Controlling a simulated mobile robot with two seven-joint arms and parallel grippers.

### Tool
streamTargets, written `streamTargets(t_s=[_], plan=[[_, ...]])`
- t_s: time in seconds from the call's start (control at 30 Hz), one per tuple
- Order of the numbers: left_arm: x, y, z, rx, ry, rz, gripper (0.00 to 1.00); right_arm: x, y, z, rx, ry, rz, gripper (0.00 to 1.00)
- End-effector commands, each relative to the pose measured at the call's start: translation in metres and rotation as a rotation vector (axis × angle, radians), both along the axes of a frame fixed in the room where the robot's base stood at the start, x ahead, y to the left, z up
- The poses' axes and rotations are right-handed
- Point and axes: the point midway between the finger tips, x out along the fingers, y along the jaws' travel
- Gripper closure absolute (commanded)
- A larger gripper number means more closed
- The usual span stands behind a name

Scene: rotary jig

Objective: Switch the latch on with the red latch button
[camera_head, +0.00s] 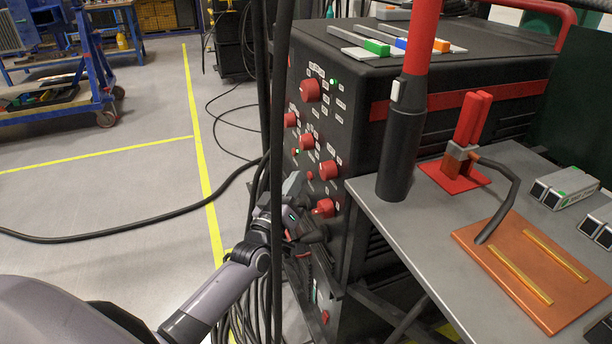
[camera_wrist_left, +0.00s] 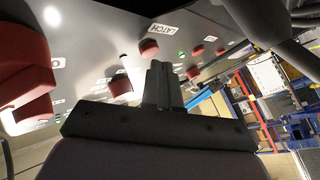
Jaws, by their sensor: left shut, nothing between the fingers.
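The black machine's front panel (camera_head: 318,130) carries several red knobs and small white labels. In the left wrist view a white label reading LATCH (camera_wrist_left: 165,29) sits beside a small red button (camera_wrist_left: 148,48), with a green light (camera_wrist_left: 182,53) nearby. My left gripper (camera_head: 294,186) is close to the lower part of the panel, partly behind dark hanging cables. In the left wrist view its fingers (camera_wrist_left: 160,68) are shut and empty, pointing toward the panel near the red button. I cannot tell whether they touch it. My right gripper is not in view.
A large red knob (camera_wrist_left: 25,70) is near the left edge of the wrist view. Black cables (camera_head: 277,100) hang before the panel. The left floor is mostly clear.

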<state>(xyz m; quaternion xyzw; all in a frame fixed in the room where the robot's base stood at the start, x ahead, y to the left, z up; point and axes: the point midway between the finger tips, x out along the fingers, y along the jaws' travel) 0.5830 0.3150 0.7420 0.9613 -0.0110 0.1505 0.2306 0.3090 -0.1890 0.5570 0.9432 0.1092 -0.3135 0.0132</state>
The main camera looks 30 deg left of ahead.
Motion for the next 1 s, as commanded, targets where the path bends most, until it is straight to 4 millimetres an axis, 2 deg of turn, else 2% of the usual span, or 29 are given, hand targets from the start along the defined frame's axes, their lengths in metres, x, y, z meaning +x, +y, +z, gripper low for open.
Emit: streamTargets(t_s=[0.03,0.1,1.0], plan=[[0.0039,-0.0076,0.0051,-0.007,-0.013,-0.009,1.0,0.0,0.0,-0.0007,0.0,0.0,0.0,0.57],[0.0045,-0.0086,0.005,-0.007,-0.012,-0.01,1.0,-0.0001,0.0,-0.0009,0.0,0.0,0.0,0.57],[0.0095,-0.013,0.003,-0.002,-0.01,-0.009,1.0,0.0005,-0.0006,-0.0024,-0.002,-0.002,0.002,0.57]])
